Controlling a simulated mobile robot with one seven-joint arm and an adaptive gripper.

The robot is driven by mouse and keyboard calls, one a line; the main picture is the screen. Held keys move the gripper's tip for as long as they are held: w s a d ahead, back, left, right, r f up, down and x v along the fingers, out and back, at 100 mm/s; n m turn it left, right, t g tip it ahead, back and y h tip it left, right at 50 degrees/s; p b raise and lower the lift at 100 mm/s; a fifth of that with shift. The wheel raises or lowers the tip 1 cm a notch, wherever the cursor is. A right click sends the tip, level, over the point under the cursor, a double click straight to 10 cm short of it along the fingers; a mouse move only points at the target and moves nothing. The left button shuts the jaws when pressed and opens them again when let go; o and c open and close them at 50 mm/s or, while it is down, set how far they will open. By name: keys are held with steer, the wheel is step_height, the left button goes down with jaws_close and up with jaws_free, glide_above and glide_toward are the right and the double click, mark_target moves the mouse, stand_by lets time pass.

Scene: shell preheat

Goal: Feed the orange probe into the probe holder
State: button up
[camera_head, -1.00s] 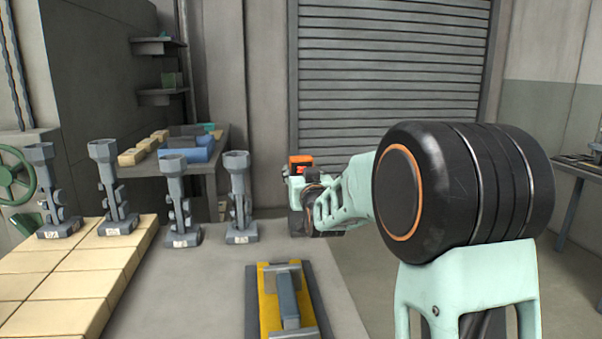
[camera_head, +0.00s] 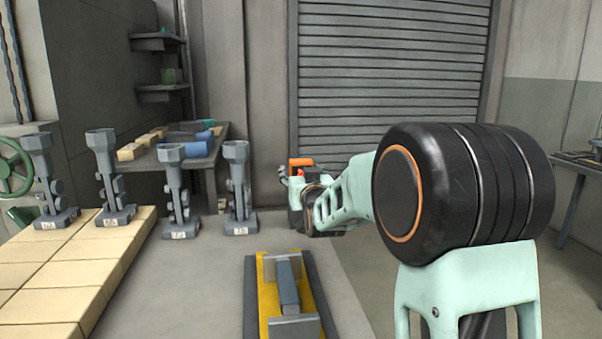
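My gripper (camera_head: 296,180) is at the far end of my arm, in the middle of the view, in front of the roller shutter. The orange probe (camera_head: 301,162) shows as a small orange piece at its tip, clear of any surface, so it appears held. The fingers are small and partly hidden. Several grey upright stands with flared tops stand on the left: one (camera_head: 237,185) nearest the gripper, one (camera_head: 174,190) beside it, others further left. A yellow plate (camera_head: 264,318) with a grey-blue bar lies at the front. I cannot tell which is the probe holder.
Cream blocks (camera_head: 75,278) cover the table's left side. A back table (camera_head: 190,163) bears blue and cream items. Wall shelves (camera_head: 160,90) and a green wheel (camera_head: 12,170) are at left. Bare grey tabletop (camera_head: 190,290) lies between the blocks and the plate.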

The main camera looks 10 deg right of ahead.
steer(key=shift+o, duration=0.2)
steer(key=s, duration=1.2)
